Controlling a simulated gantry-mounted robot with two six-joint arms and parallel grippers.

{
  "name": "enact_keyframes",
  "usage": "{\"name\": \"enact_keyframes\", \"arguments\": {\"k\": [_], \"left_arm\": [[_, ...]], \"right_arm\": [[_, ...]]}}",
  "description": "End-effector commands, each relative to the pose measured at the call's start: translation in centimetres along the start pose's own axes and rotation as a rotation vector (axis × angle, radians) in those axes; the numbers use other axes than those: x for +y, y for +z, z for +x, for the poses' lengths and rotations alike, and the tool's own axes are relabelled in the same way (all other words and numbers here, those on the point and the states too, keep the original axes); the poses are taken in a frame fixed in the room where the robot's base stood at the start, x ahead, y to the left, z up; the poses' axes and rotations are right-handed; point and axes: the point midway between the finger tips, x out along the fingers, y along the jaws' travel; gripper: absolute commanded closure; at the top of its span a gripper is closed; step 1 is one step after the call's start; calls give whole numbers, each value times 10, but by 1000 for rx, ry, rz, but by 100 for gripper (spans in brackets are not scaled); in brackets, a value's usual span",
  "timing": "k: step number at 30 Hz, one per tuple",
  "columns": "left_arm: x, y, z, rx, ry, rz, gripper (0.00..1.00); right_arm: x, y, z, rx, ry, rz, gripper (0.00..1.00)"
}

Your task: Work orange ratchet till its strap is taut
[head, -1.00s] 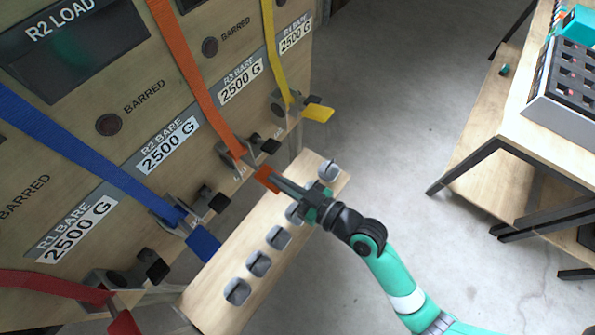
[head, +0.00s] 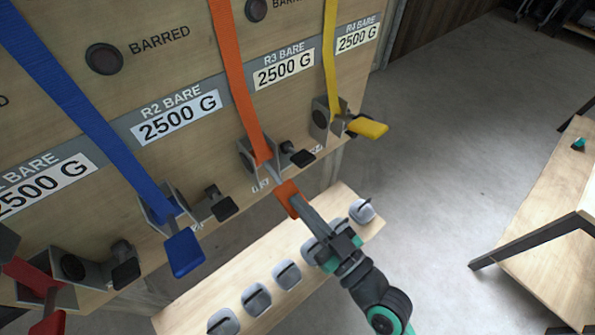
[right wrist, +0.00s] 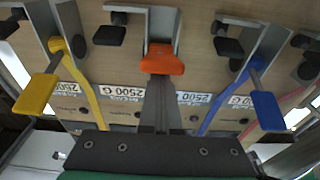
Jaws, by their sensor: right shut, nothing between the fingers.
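The orange strap (head: 236,80) runs straight down the wooden panel into the grey orange ratchet (head: 258,158). Its orange handle (head: 287,198) sticks out toward me, and it also shows in the right wrist view (right wrist: 162,60). My right gripper (head: 297,207) is shut with nothing between its fingers. Its fingertips are at the handle's outer end and partly overlap it. I cannot tell whether they touch it. In the right wrist view the closed fingers (right wrist: 160,95) point at the handle. The strap's tension is hard to judge. My left gripper is not in view.
A blue-handled ratchet (head: 184,253) is to the left and a yellow-handled one (head: 367,127) to the right. A red strap (head: 30,275) is at lower left. A wooden shelf (head: 330,215) with several grey weights lies below. Open floor (head: 450,130) is to the right.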

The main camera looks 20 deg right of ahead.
Motion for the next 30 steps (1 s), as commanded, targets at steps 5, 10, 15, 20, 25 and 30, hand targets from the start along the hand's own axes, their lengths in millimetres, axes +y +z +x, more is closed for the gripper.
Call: {"name": "enact_keyframes", "arguments": {"k": [5, 10, 15, 20, 25, 30], "left_arm": [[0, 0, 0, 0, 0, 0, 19], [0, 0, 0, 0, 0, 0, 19], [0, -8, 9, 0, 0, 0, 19], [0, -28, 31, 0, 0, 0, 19], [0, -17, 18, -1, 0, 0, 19], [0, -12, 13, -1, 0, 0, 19]], "right_arm": [[0, 2, 0, -4, -2, 1, 100], [0, 1, 0, -4, -1, 1, 100], [-1, -13, 0, -4, -3, 1, 100], [-3, -47, -1, -4, -10, 2, 100], [-2, -37, -46, -5, -5, 2, 100], [-2, -39, -81, -4, -6, 2, 100]]}}
